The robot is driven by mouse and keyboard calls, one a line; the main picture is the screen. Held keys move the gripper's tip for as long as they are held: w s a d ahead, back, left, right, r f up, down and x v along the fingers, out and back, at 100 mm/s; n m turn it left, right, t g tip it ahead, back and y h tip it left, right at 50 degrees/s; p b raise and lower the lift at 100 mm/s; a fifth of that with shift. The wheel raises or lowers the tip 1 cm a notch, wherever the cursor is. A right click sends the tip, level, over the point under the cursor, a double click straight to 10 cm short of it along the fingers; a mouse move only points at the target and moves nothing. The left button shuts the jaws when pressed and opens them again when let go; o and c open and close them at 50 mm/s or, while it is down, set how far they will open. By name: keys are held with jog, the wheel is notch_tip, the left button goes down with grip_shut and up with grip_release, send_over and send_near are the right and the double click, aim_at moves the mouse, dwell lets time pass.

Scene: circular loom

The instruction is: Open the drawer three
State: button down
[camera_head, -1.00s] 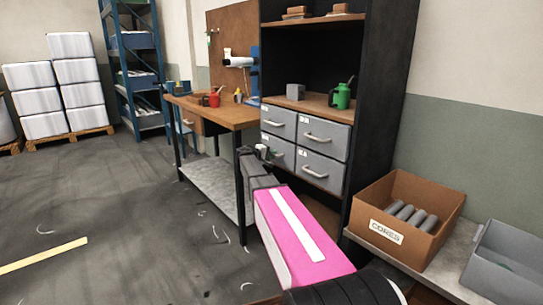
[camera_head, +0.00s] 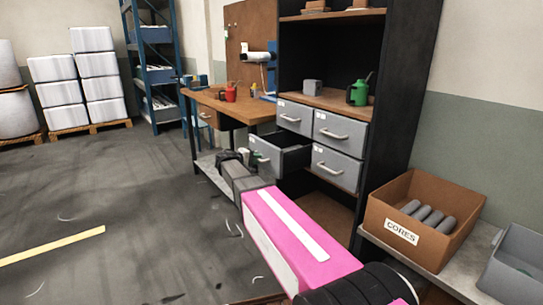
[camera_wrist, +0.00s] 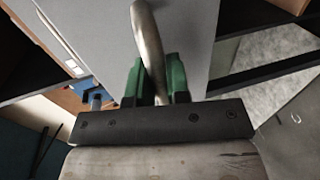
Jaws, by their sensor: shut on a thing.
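The grey drawer unit has two rows of drawers in the black cabinet. The lower left drawer (camera_head: 268,153) is pulled out, and its open inside shows dark. The upper left drawer (camera_head: 295,117), upper right drawer (camera_head: 338,133) and lower right drawer (camera_head: 336,166) are shut. The labels are too small to read. My gripper (camera_head: 250,157) is at the front of the lower left drawer. In the wrist view, my gripper's green fingers (camera_wrist: 158,80) are shut around the metal handle (camera_wrist: 148,40) of the grey drawer front (camera_wrist: 190,35).
A wooden workbench (camera_head: 228,106) with a red can stands left of the cabinet (camera_head: 405,110). A cardboard box (camera_head: 428,240) marked CORES sits at the right beside a grey bin (camera_head: 508,270).

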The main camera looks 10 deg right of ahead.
jog(key=f+v, duration=0.1)
jog(key=v, duration=0.7)
jog(key=shift+a+f, duration=0.3)
jog(key=shift+f, duration=0.05)
jog(key=shift+s, duration=0.15)
jog(key=c, duration=1.1)
grip_release()
jog(key=v, duration=1)
jog(key=shift+s+a, duration=0.15)
jog(key=shift+a, duration=0.2)
